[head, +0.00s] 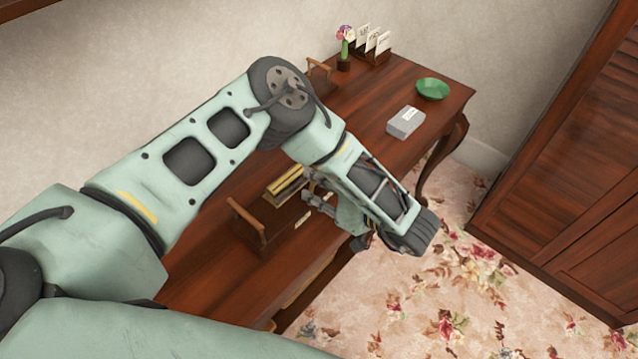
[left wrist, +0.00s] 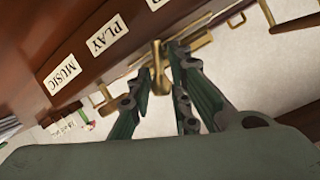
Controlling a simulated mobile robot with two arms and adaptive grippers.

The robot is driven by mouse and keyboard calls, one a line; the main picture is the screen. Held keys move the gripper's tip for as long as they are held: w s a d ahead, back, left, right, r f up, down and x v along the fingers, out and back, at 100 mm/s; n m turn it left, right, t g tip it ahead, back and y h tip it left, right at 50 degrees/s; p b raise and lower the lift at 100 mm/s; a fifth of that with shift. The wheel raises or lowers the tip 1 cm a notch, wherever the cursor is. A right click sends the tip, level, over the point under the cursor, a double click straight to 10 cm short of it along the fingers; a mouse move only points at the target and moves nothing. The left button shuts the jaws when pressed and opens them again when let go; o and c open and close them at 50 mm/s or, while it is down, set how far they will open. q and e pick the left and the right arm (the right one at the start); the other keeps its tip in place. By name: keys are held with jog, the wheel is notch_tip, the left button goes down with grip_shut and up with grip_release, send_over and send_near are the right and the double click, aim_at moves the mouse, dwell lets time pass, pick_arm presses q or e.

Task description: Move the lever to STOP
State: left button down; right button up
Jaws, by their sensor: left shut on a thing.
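A wooden box (head: 246,226) with a raised side handle and brass parts on top stands on the wooden desk, partly hidden behind my left arm. In the left wrist view its face bears white labels, PLAY (left wrist: 108,40) and MUSIC (left wrist: 62,76). A third label (left wrist: 160,4) is cut off at the top edge, its word unreadable. A brass lever (left wrist: 157,66) stands between the fingers of my left gripper (left wrist: 160,80), which is shut on it. In the head view this gripper (head: 311,190) is at the box's right side, its fingertips partly hidden. My right gripper is not in view.
On the desk (head: 355,90) stand a letter rack (head: 372,48), a flower in a small pot (head: 344,62), a grey box (head: 405,122) and a green bowl (head: 433,89). A large wooden cabinet (head: 560,170) stands at right. Flowered carpet (head: 440,290) lies between.

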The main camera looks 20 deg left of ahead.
pick_arm(q)
jog(key=shift+s+n+t, duration=0.25)
jog(key=shift+n+t, duration=0.05)
jog(key=shift+n, duration=0.2)
jog(key=c, duration=1.7)
grip_release()
jog(key=v, duration=1.2)
jog(key=shift+a+r, duration=0.1)
